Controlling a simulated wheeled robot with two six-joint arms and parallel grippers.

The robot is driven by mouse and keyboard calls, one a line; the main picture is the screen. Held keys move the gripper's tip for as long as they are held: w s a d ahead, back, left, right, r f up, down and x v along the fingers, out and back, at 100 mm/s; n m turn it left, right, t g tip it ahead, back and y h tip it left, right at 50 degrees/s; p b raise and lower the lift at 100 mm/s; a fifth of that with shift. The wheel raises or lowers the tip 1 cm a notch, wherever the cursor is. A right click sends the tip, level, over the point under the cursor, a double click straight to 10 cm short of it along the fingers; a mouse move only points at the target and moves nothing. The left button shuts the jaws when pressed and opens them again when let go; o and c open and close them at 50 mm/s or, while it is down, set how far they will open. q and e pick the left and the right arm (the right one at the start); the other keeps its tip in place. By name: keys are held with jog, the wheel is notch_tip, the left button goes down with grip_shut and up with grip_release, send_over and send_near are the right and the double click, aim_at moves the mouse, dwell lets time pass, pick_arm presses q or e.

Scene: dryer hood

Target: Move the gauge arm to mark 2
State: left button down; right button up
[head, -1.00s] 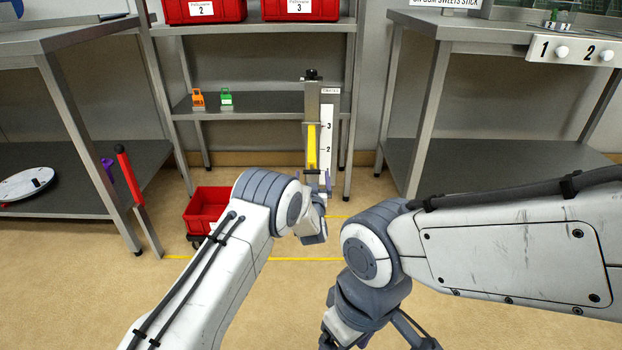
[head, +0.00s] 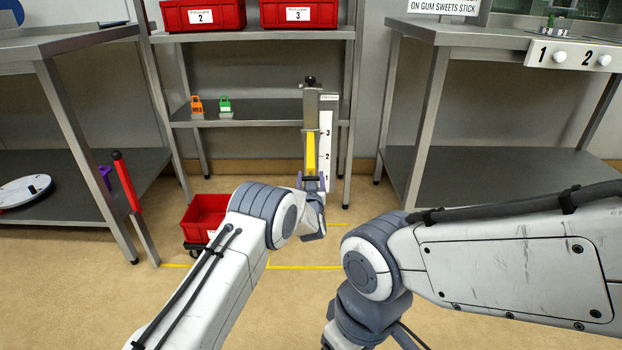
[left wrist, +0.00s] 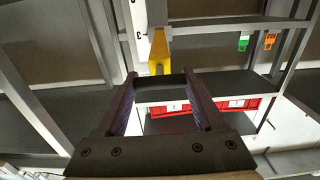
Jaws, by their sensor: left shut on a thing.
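The gauge arm (head: 311,152) is a yellow upright piece on a grey metal post, left of a white scale (head: 327,150) marked 1, 2 and 3. Its top is near mark 3 and its lower end near mark 1, behind my gripper. My left gripper (head: 311,181), with purple fingers, is at its lower end, about level with mark 1. In the left wrist view the yellow arm (left wrist: 159,50) runs down to a dark bar (left wrist: 160,82) between my fingers, which are shut on it. My right gripper is outside the view.
A steel shelf stands behind, with red bins (head: 203,15), an orange tag (head: 197,105) and a green tag (head: 225,106). A red cart (head: 205,215) and a red-handled lever (head: 127,180) are at left. Steel tables (head: 430,160) flank the shelf.

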pick_arm(q)
notch_tip(320, 180, down, 11)
jog(key=b, duration=0.6)
jog(key=shift+f, duration=0.1)
grip_release()
jog(key=shift+s, duration=0.15)
jog(key=s+p, duration=0.6)
jog(key=s, duration=0.4)
